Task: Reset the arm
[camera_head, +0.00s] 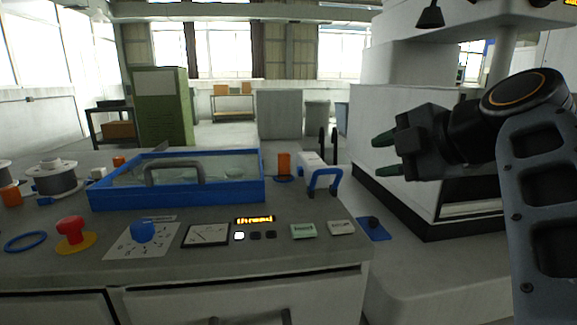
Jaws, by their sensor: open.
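My gripper (384,154) is at the right in the head view, at the end of my dark arm. Its two greenish fingers point left and stand apart, with nothing between them. It is in the air to the right of the grey bench (330,235), in front of a large white machine (400,120). It touches nothing that I can see.
The bench carries a blue-framed tray (180,196), a red mushroom button (72,229), a blue knob (143,231), a small lit display (254,220) and a blue handle (324,180). A green cabinet (162,105) stands behind. Air left of the gripper is clear.

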